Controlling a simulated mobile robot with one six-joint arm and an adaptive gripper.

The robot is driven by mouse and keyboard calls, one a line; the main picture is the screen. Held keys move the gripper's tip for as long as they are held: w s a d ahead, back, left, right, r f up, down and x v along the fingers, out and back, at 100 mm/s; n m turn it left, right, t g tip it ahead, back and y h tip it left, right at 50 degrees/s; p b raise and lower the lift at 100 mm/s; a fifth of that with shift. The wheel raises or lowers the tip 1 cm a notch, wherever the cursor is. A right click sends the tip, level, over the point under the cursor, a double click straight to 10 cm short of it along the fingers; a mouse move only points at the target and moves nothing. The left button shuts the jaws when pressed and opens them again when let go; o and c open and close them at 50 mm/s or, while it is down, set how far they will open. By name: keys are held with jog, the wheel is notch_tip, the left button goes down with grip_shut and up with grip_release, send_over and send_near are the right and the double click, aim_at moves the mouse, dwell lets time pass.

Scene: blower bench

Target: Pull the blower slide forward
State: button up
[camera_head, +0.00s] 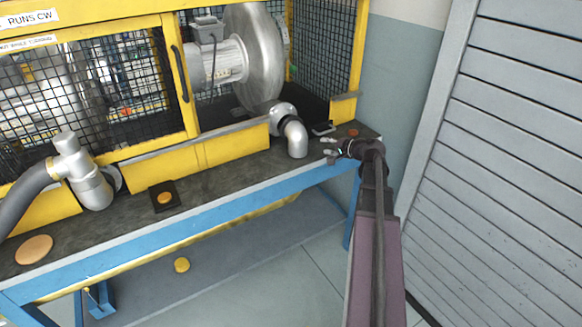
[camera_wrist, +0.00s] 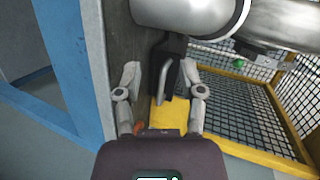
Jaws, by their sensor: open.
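The blower (camera_head: 258,62), a grey motor with a large round housing, sits inside the yellow mesh cage. A short metal bar handle (camera_head: 323,129), apparently the slide's, stands at the cage's right end; in the wrist view the handle (camera_wrist: 166,76) is attached to a black block (camera_wrist: 166,50). My gripper (camera_head: 328,146) is over the right end of the bench, near the handle. In the wrist view my gripper (camera_wrist: 161,76) is open, with one finger on each side of the handle and gaps visible. I cannot tell the depth between fingertips and handle.
A silver pipe elbow (camera_head: 295,136) stands left of my gripper and also shows in the wrist view (camera_wrist: 190,14). An orange disc (camera_head: 352,132) lies at the right end of the bench (camera_head: 228,170). A grey slatted shutter (camera_head: 510,150) is at right.

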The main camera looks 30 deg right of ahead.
jog(key=s+a+n+g+y+p, duration=0.1)
jog(key=s+a+n+g+p, duration=0.2)
jog(key=a, duration=0.6)
jog(key=s+a+n+g+y+p, duration=0.1)
jog(key=s+a+n+g+p, duration=0.3)
jog(key=a, duration=0.4)
jog(key=shift+a+r+g+y+p, duration=0.35)
jog(key=shift+g+p, duration=0.1)
jog(key=shift+g, duration=0.35)
jog(key=shift+w+d, duration=0.1)
jog(key=w+d+m+t+h+b, duration=0.2)
jog(key=d+m+t+b, duration=0.3)
jog(key=d, duration=0.8)
jog(key=w+d+m+t+h+b, duration=0.3)
jog(key=d+m+t+b, duration=0.2)
jog(key=d, duration=0.8)
jog(key=shift+d+f+m+t+b, duration=0.25)
jog(key=shift+f+m+t+b, duration=0.15)
jog(key=shift+t+b, duration=0.3)
jog(key=shift+w+h, duration=0.25)
